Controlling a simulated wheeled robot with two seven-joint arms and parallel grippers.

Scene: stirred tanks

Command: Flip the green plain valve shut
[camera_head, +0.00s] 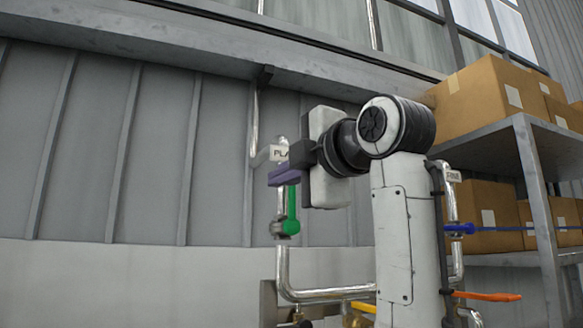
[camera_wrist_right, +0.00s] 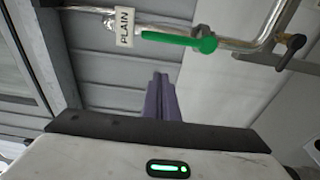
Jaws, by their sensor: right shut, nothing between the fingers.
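The green valve handle (camera_head: 291,212) is on a vertical metal pipe below a white tag (camera_head: 279,153) marked PLAIN. The handle stands upright, roughly in line with the pipe. In the right wrist view the green handle (camera_wrist_right: 178,40) runs along the pipe beside the PLAIN tag (camera_wrist_right: 124,27). My right gripper (camera_head: 282,176) has purple fingers, which cover the handle's upper end in the head view. In the right wrist view the shut, empty fingers (camera_wrist_right: 161,76) point toward the handle with a visible gap. My left gripper is out of view.
A blue valve handle (camera_head: 459,229) is on another pipe at right, with an orange handle (camera_head: 487,296) lower down. A metal shelf (camera_head: 540,190) with cardboard boxes (camera_head: 490,95) stands at far right. The wall to the left is clear.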

